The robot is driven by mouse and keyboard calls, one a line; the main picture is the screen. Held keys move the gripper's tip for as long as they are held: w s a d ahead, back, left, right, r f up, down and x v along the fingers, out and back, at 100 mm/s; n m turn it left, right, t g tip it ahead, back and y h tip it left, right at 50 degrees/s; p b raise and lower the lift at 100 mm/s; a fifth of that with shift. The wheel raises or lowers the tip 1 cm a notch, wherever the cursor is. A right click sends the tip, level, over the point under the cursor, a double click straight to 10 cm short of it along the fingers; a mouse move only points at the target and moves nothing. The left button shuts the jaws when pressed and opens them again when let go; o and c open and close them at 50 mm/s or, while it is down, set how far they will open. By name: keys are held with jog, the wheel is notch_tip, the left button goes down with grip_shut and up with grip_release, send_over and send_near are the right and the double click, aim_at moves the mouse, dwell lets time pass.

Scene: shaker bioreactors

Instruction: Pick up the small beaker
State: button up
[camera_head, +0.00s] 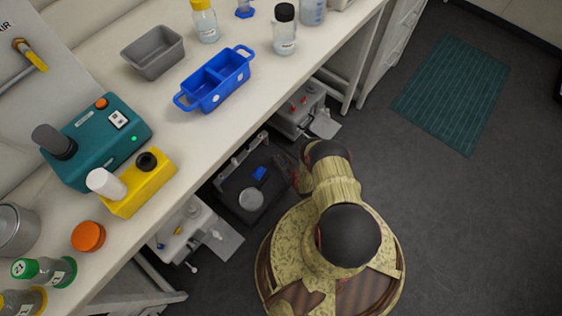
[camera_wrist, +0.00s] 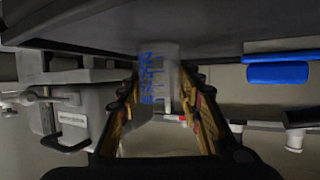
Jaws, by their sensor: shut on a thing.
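The small beaker (camera_wrist: 160,72) is clear with blue markings and shows in the middle of the wrist view. My gripper (camera_wrist: 163,92) has one finger on each side of it and is shut on it. The beaker's end reaches to the edge of a dark slab at the top of the wrist view; I cannot tell whether they touch. In the head view my arm reaches to the right side of a dark shaker platform (camera_head: 232,205) under the bench. The gripper and beaker are hard to make out there.
A round pale piece (camera_head: 251,198) and a blue block (camera_head: 260,173) are on the platform. Grey-white devices stand beside it at the lower left (camera_head: 188,232) and upper right (camera_head: 300,108). The bench (camera_head: 200,148) overhangs close by. Open floor (camera_head: 400,170) is at right.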

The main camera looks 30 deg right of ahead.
aim_at(282, 156)
jog(key=shift+c, duration=0.9)
jog(key=shift+r, duration=0.1)
jog(key=shift+r+p, duration=0.4)
jog(key=shift+r, duration=0.2)
jog(key=r+p, duration=0.1)
jog(key=r, duration=0.2)
jog(key=shift+s+d+p, duration=0.2)
jog(key=shift+s+p, duration=0.1)
jog(key=shift+p, duration=0.1)
jog(key=s+d+r+p, duration=0.4)
jog(key=s+r, duration=0.4)
jog(key=s, duration=0.4)
jog(key=shift+s+d+r+p, duration=0.15)
jog(key=shift+s+r+p, duration=0.15)
jog(key=shift+p, duration=0.45)
